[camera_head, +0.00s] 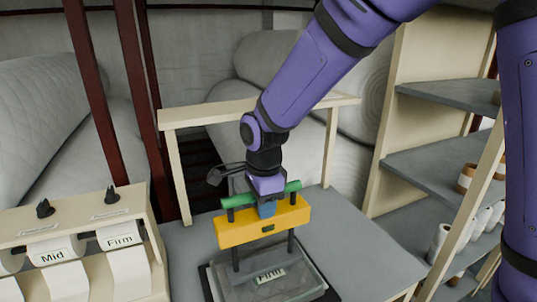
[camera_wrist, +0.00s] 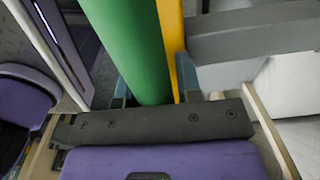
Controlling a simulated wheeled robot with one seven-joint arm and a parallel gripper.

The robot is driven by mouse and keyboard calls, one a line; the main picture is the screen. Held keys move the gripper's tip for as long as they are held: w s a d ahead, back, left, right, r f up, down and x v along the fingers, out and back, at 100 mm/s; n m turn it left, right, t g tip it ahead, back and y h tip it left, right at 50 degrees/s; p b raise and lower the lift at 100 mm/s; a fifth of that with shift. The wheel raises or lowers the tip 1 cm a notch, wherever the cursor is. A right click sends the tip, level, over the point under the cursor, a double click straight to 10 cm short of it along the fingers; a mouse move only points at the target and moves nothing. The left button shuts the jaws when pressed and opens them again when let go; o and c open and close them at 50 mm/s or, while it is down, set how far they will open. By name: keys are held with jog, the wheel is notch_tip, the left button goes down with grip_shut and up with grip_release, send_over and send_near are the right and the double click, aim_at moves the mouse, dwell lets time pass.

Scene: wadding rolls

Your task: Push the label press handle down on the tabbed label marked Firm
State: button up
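The label press stands on the grey table, with a yellow crossbar (camera_head: 262,228) on dark posts and a green bar handle (camera_head: 292,187) along its top. The handle also fills the middle of the wrist view (camera_wrist: 135,45). My gripper (camera_head: 267,207) comes down from above, its blue fingers on either side of the handle, seemingly closed on it; the exact contact is hard to see. The label marked Firm (camera_head: 270,275) lies flat on the press bed, below and apart from the crossbar.
A cream rack (camera_head: 149,235) at left holds white label rolls marked Mid and Firm. A cream frame (camera_head: 200,112) stands behind the press. Shelves (camera_head: 440,90) with small rolls stand at right. The grey table (camera_head: 365,235) is clear right of the press.

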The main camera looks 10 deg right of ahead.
jog(key=shift+s+d+f, duration=0.1)
jog(key=shift+s+f, duration=0.4)
jog(key=shift+f, duration=0.35)
jog(key=shift+w+a+r, duration=0.1)
jog(key=shift+w+r, duration=0.05)
jog(key=shift+r, duration=0.45)
jog(key=shift+w+a+r, duration=0.1)
jog(key=shift+w+r, duration=0.05)
jog(key=shift+r, duration=0.4)
jog(key=shift+w+d+r, duration=0.1)
jog(key=shift+d+r, duration=0.05)
jog(key=shift+r, duration=2.9)
notch_tip(320, 180, up, 8)
jog(key=shift+r, duration=0.1)
jog(key=shift+r, duration=0.75)
jog(key=shift+r, duration=3)
